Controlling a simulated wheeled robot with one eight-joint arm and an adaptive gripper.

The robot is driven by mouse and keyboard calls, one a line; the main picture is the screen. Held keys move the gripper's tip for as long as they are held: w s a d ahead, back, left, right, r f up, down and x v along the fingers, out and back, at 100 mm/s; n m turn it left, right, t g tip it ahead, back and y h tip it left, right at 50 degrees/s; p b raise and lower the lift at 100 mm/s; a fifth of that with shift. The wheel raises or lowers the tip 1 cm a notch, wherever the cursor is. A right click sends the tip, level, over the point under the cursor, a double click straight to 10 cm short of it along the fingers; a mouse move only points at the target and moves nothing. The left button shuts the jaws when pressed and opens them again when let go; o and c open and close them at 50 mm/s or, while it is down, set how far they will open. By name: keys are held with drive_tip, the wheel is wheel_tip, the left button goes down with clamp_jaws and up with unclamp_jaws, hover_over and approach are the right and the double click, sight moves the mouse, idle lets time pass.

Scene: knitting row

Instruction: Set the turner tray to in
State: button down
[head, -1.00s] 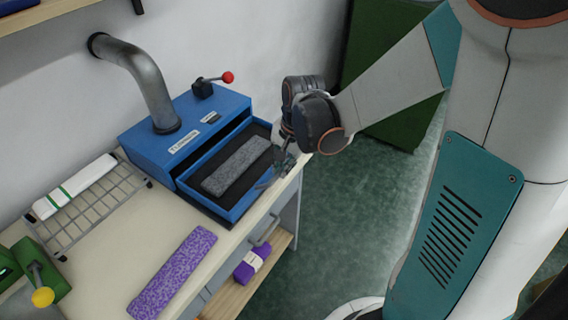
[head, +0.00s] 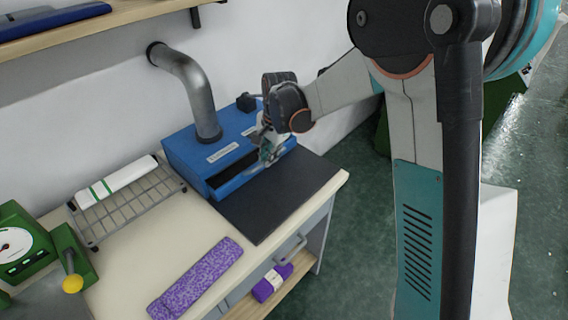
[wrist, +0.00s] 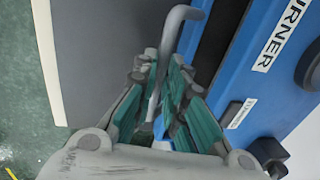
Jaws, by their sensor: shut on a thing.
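The turner (head: 200,155) is a blue box with a grey pipe on top, against the wall. Its blue tray (head: 232,183) is nearly all inside the box, with a narrow dark gap behind its front wall. The gap also shows in the wrist view beside the tray front (wrist: 204,28). My gripper (head: 268,155) is at the tray's front and is shut on its grey handle (wrist: 168,48), which runs between the fingers. The grey knitted piece in the tray is hidden now.
A dark mat (head: 275,203) lies bare in front of the turner. A purple knitted strip (head: 197,280) lies on the bench. A wire rack (head: 130,205) with a white roll stands left, near a green device (head: 25,250).

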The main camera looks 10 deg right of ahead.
drive_tip(key=shift+w+a, duration=0.8)
drive_tip(key=shift+w, duration=0.3)
drive_tip(key=shift+r, duration=0.1)
drive_tip(key=c, duration=1.8)
unclamp_jaws()
drive_tip(key=shift+c, duration=0.2)
drive_tip(key=shift+o, duration=0.9)
drive_tip(key=shift+w+a, duration=0.1)
drive_tip(key=shift+w, duration=0.05)
wheel_tip(320, 180, up, 12)
drive_tip(key=s+d, duration=0.1)
drive_tip(key=s, duration=0.1)
drive_tip(key=shift+d+f, duration=0.2)
drive_tip(key=shift+d, duration=0.05)
